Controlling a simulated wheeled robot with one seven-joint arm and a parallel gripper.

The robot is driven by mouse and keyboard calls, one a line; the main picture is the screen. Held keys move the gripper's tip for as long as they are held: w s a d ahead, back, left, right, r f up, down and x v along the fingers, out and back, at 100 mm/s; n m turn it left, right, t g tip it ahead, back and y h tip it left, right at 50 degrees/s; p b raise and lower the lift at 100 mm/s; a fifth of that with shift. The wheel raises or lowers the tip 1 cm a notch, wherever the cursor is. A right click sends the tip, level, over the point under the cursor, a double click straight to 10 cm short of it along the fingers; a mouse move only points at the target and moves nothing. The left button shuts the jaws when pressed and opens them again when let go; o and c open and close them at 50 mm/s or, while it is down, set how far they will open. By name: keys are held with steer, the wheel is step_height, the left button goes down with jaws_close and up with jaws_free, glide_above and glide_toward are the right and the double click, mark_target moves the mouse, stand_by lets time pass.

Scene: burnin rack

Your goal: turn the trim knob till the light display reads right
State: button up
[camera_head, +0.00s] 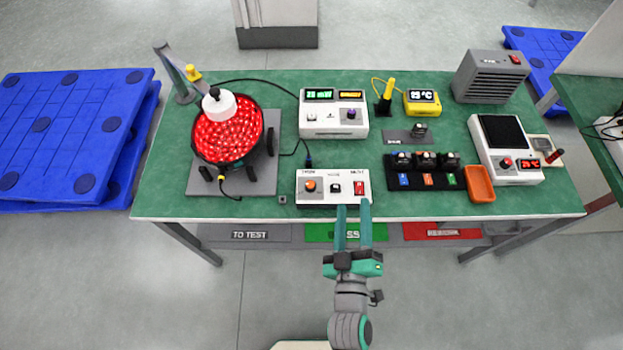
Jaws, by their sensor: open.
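A white control box (322,197) sits at the table's front edge. It carries an orange knob (310,186) on the left, a dark square control in the middle and a red switch (359,188) on the right. Its small labels are too blurred to read surely; the left one may mark the trim knob. Behind it a white meter (320,126) has a lit green display (319,94), reading about "25 mW", an orange display (350,95) and a purple knob (351,114). My gripper (353,204) is open and empty, at the box's front right, below the red switch.
A tool rack (428,196), an orange tray (480,184) and a white instrument (516,176) stand right. Labelled trays lie below the front edge. Green table (270,90) is clear in places.

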steer(key=w+d+r+m+h, duration=0.1)
steer(key=w+d+r+h, duration=0.8)
steer(key=w+d+r, duration=0.65)
steer(key=d+r+m+g+h, duration=0.5)
steer(key=r+h, duration=0.1)
steer(key=r, duration=0.2)
steer(key=g+y, duration=1.3)
steer(key=y, duration=0.4)
glide_toward(310, 183)
steer(key=shift+m, duration=0.3)
steer(key=f, duration=0.8)
steer(key=shift+s+f, duration=0.2)
steer(key=shift+f, duration=0.05)
